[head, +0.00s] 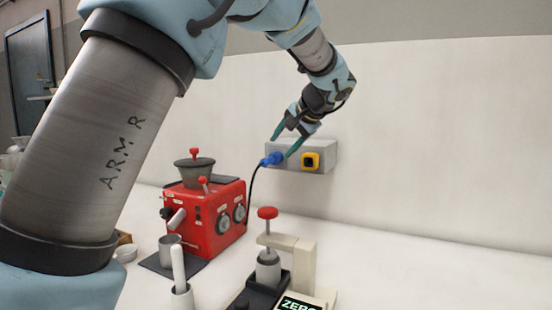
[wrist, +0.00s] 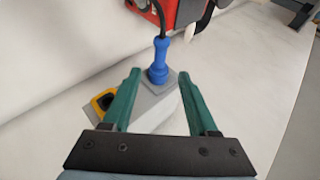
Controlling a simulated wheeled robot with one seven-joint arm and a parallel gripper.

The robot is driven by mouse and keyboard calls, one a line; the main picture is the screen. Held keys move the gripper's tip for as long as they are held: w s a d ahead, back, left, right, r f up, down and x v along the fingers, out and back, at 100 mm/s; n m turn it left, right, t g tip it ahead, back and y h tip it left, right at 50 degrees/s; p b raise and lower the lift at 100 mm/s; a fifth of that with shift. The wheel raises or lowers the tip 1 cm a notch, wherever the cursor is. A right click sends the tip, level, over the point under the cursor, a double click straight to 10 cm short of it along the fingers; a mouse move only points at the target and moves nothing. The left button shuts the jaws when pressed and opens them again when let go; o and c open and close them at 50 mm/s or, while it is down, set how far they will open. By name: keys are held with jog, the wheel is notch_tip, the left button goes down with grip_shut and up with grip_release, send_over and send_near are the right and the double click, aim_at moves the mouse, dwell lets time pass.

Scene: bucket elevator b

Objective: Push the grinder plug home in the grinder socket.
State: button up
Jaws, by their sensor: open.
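The blue grinder plug (head: 272,159) stands at the left socket of the grey wall box (head: 326,153), with a black cord running down from it. In the wrist view the plug (wrist: 158,66) points its wide end at the box (wrist: 160,111). The socket mouth is hidden behind the plug, and I cannot tell how deep the plug sits. My gripper (head: 284,141) is open at the box. In the wrist view its green fingers (wrist: 159,74) stand apart on either side of the plug, with visible gaps and no clear contact.
A yellow-framed socket (head: 310,161) sits on the box, right of the plug. The red grinder (head: 215,215) stands on the white counter below left. A press with a red knob (head: 268,213) stands in front. The counter at right is clear.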

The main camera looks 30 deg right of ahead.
jog(key=shift+v, duration=1.6)
